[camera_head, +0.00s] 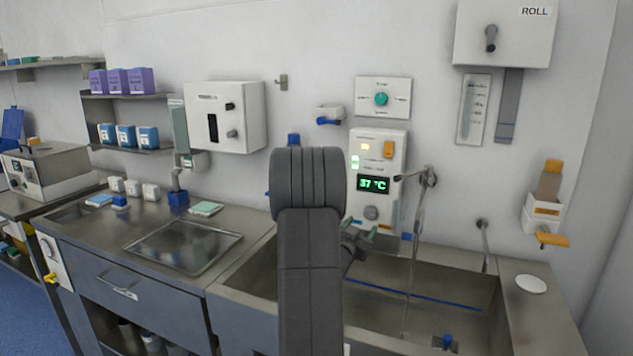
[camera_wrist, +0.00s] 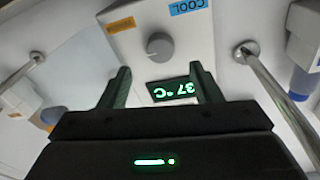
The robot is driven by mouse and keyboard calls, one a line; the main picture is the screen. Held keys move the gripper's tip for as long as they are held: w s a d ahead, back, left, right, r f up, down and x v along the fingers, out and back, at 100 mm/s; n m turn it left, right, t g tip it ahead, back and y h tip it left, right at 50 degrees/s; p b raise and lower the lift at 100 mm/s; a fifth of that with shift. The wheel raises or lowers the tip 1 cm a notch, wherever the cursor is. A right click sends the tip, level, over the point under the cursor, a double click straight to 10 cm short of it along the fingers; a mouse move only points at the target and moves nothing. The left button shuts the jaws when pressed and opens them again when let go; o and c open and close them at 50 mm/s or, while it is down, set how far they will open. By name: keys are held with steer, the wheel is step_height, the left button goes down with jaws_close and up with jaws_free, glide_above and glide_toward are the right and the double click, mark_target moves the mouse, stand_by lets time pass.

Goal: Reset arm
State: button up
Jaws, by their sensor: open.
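My arm rises through the middle of the head view. Behind it my gripper (camera_head: 360,240) shows only in part, in front of the wall by the sink. In the wrist view both fingers of my gripper (camera_wrist: 160,90) stand apart, with nothing between them. The white control panel (camera_head: 377,180) with a green "37 °C" display is on the wall beyond the gripper. In the wrist view the panel (camera_wrist: 140,50) appears upside down, with its grey knob above the fingertips. Whether the fingers touch the panel cannot be told.
A metal sink (camera_head: 440,290) lies below the gripper, with a tap (camera_head: 425,185) at its right. A metal tray (camera_head: 183,247) rests on the counter to the left. A white dispenser (camera_head: 226,117) hangs on the wall. An orange-handled dispenser (camera_head: 545,205) is at the right.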

mark_target(369, 213)
steer(key=p+x, duration=0.1)
steer(key=x, duration=0.5)
steer(key=shift+w+d+r, duration=0.1)
steer(key=shift+w+r, duration=0.05)
steer(key=shift+w, duration=0.15)
steer(key=m+p, duration=0.2)
steer(key=shift+s+a+r+m, duration=0.15)
steer(key=shift+s+a+m, duration=0.05)
steer(key=shift+m, duration=0.2)
steer(key=shift+m+g+p, duration=0.3)
steer(key=shift+m+p, duration=0.4)
steer(key=shift+m, duration=0.2)
steer(key=m+p, duration=0.4)
steer(key=shift+r+g+p, duration=0.1)
steer(key=shift+g+p, duration=0.2)
steer(key=shift+p, duration=0.05)
steer(key=b+v, duration=0.4)
steer(key=v, duration=0.8)
steer(key=shift+s+a+m, duration=0.15)
steer(key=shift+s+m, duration=0.15)
steer(key=shift+m, duration=0.1)
